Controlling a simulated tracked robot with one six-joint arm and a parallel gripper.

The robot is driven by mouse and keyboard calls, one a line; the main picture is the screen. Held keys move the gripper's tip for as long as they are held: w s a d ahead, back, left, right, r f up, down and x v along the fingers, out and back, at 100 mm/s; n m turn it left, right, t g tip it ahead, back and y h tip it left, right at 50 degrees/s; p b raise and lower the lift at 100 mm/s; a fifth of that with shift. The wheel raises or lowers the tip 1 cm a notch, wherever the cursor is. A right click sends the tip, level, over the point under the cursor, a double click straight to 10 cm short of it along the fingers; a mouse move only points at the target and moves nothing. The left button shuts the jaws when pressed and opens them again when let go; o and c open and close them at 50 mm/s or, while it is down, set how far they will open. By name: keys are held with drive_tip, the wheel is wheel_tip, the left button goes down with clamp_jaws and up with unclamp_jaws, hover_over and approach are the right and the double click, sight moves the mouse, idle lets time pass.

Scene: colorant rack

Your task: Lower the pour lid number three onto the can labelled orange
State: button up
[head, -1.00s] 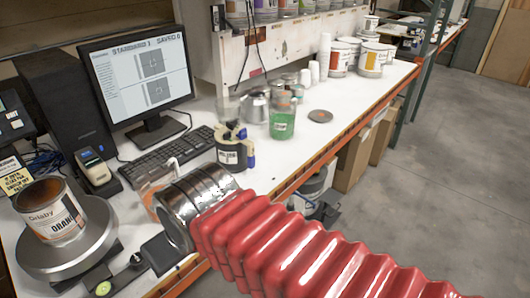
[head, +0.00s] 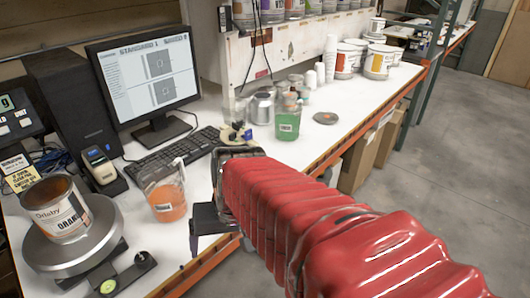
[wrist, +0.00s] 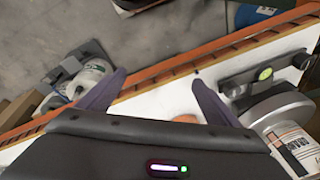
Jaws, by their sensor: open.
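The can labelled orange (head: 60,222) stands open and upright on a round grey platform (head: 100,240) at the left of the head view. The wrist view shows it (wrist: 290,143) at the lower right edge. My gripper (wrist: 158,90) is open, with its two fingers wide apart and nothing between them. In the head view my gripper (head: 208,224) is near the bench's front edge, right of the can and clear of it; my red-sleeved arm hides part of it. I cannot make out a pour lid numbered three in either view.
A beaker of orange liquid (head: 166,198) stands between the can and my arm. A keyboard (head: 178,148) and monitor (head: 145,75) are behind. A green-filled jar (head: 287,120) and a flat grey disc (head: 326,117) are farther right. A bar with a green level (head: 108,286) projects before the platform.

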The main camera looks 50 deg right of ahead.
sight(248, 140)
drive_tip(key=o, duration=0.3)
drive_tip(key=d+f+m+y, duration=0.1)
drive_tip(key=m, duration=0.1)
drive_tip(key=d+f+m+y, duration=0.1)
drive_tip(key=f+m, duration=0.1)
drive_tip(key=w+d+f+m+y, duration=0.1)
drive_tip(key=d+m, duration=0.1)
drive_tip(key=m, duration=0.1)
drive_tip(key=shift+f+y, duration=0.3)
drive_tip(key=shift+o, duration=0.2)
drive_tip(key=w+d+m+t, duration=0.2)
drive_tip(key=d+m+t, duration=0.1)
drive_tip(key=d+m, duration=0.2)
drive_tip(key=w+d+r+m+t, duration=0.1)
drive_tip(key=w+d+m+t, duration=0.2)
drive_tip(key=d+m, duration=0.2)
drive_tip(key=w+d+m+t+y, duration=0.1)
drive_tip(key=w+d+m+t, duration=0.1)
drive_tip(key=d+m+t, duration=0.2)
drive_tip(key=shift+w+d+r+m, duration=0.35)
drive_tip(key=shift+w+d+m, duration=0.1)
drive_tip(key=shift+m, duration=0.25)
drive_tip(key=w+d+r+m+t+h, duration=0.1)
drive_tip(key=d+r+m+t+h, duration=0.3)
drive_tip(key=d, duration=0.6)
wheel_tip(248, 140, up, 2)
drive_tip(key=m+t, duration=0.1)
drive_tip(key=m, duration=0.2)
drive_tip(key=shift+d+m+h, duration=0.3)
drive_tip(key=shift+h, duration=0.1)
